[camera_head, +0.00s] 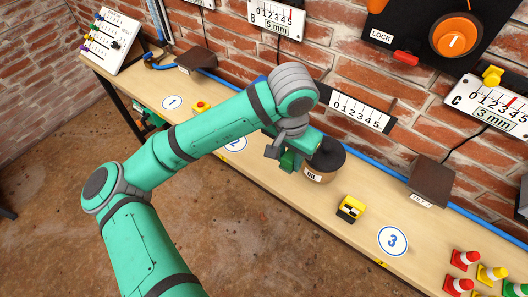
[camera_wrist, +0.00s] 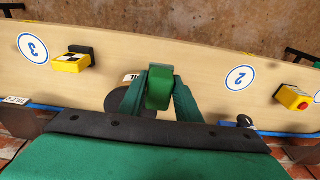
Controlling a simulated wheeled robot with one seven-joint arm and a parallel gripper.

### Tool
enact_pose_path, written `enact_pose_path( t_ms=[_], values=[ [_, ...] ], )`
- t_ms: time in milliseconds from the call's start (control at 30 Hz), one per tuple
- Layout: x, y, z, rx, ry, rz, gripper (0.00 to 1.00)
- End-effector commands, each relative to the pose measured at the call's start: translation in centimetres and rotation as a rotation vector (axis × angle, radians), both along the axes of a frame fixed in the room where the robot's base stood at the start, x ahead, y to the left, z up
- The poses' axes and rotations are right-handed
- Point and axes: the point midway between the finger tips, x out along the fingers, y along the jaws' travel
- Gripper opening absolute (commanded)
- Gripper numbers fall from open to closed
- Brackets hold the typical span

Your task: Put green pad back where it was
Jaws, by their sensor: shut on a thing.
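The green pad (camera_wrist: 160,87) is between the fingers of my gripper (camera_wrist: 162,98) in the wrist view, and the gripper is shut on it. In the head view my gripper (camera_head: 295,148) is over the bench, just left of a round black-topped container (camera_head: 327,157) labelled OIL. A dark green piece that looks like the pad (camera_head: 290,163) shows under the gripper there. Whether the pad touches the container or the bench I cannot tell. The container is partly hidden behind the gripper in the wrist view.
The wooden bench (camera_head: 300,212) carries round number marks 1, 2 and 3 (camera_head: 392,241). A yellow box (camera_head: 350,208) lies between the container and mark 3. A red-topped button (camera_head: 200,106) stands near mark 1. Small cones (camera_head: 465,259) are at the right. A brick wall backs the bench.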

Motion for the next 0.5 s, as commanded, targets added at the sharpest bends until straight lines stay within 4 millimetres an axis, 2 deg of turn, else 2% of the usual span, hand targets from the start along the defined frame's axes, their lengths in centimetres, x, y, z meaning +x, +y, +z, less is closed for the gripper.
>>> enact_pose_path(
  t_ms=[300, 500],
  values=[
    [5.5, 3.9, -3.2, 0.001, 0.0, 0.002, 0.0],
    [7.5, 5.6, -6.4, 0.002, 0.001, 0.004, 0.0]
  ],
)
